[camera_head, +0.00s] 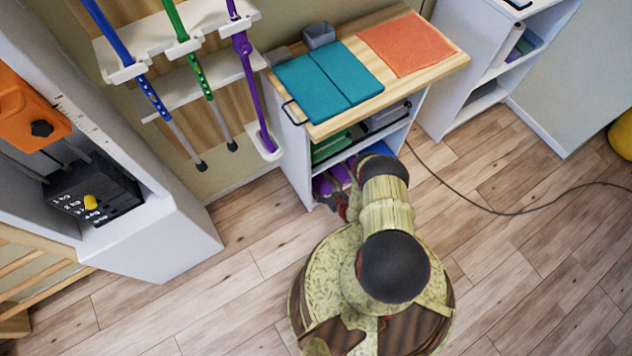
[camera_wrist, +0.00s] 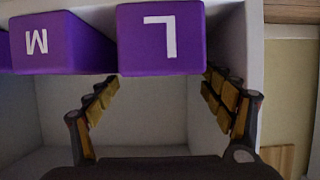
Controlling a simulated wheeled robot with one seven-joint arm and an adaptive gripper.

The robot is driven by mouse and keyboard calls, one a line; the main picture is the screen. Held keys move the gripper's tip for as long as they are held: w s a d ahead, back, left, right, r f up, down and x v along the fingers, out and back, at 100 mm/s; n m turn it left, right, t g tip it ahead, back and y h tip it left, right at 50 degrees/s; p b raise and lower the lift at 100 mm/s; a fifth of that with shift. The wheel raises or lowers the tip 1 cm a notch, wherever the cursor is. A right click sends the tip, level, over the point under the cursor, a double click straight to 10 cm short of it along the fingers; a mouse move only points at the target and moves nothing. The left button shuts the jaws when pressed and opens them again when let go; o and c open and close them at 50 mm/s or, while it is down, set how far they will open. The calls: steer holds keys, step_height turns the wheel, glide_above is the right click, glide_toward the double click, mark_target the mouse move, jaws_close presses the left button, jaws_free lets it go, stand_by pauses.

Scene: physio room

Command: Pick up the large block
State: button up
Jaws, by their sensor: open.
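The large block (camera_wrist: 160,40) is purple with a white L that looks upside down. In the wrist view it fills the upper middle, inside a pale shelf bay. My gripper (camera_wrist: 162,82) is open, with one finger below-left of the block and the other by its lower right edge. No grip on the block shows. A second purple block (camera_wrist: 62,43), marked with a letter like M, stands just left of it. In the head view purple blocks (camera_head: 326,184) show on the low shelf, but my arm partly hides them and I cannot tell which is which.
The shelf's side wall (camera_wrist: 250,70) stands close to the right finger. In the head view the cabinet's wooden top (camera_head: 455,58) overhangs the bays and carries teal pads (camera_head: 330,80) and an orange mat (camera_head: 405,45). A cable (camera_head: 500,212) crosses the open floor at right.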

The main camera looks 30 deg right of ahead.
mark_target(318, 180)
steer(key=shift+b+x, duration=1.3)
steer(key=shift+x, duration=1.55)
steer(key=shift+a, duration=0.15)
steer(key=shift+c, duration=0.9)
steer(key=c, duration=1.1)
steer(key=shift+r, duration=0.1)
steer(key=shift+c, duration=0.4)
